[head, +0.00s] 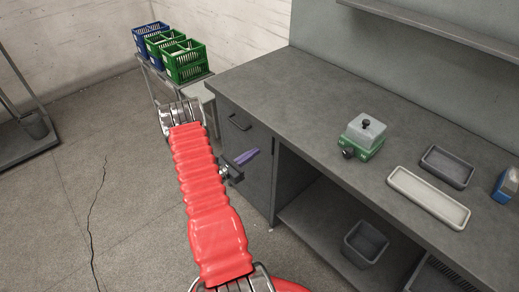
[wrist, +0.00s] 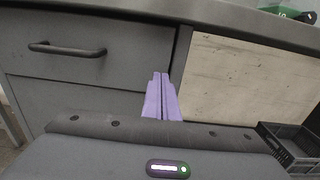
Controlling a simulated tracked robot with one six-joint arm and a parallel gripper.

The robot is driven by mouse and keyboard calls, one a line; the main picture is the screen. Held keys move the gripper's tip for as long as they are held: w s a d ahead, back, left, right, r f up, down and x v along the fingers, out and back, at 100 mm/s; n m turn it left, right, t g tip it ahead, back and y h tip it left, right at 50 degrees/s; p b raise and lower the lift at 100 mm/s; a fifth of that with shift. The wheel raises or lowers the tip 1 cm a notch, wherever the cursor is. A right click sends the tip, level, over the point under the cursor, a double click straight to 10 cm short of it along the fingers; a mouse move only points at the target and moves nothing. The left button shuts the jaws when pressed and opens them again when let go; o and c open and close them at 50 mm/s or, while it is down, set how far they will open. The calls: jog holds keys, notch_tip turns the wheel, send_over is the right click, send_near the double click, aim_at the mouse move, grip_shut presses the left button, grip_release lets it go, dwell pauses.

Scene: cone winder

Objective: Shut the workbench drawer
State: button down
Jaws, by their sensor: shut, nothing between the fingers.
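The workbench drawer (head: 234,118) is the dark grey front at the top of the cabinet at the workbench's left end. It looks flush or nearly flush with the cabinet; I cannot tell whether a small gap remains. Its dark bar handle (head: 240,123) also shows in the wrist view (wrist: 67,49). My gripper (head: 254,153) has purple fingers, shut together and empty, below and right of the handle. In the wrist view the fingertips (wrist: 160,76) overlap the drawer front's lower right corner. I cannot tell whether they touch it.
The workbench (head: 290,95) holds a green-and-grey device (head: 364,134), a pale tray (head: 428,197) and a dark tray (head: 447,167). A grey bin (head: 365,244) stands on the open shelf below. Green and blue crates (head: 184,62) stand behind left.

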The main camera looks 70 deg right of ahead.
jog(key=v, duration=0.8)
dwell(0.5)
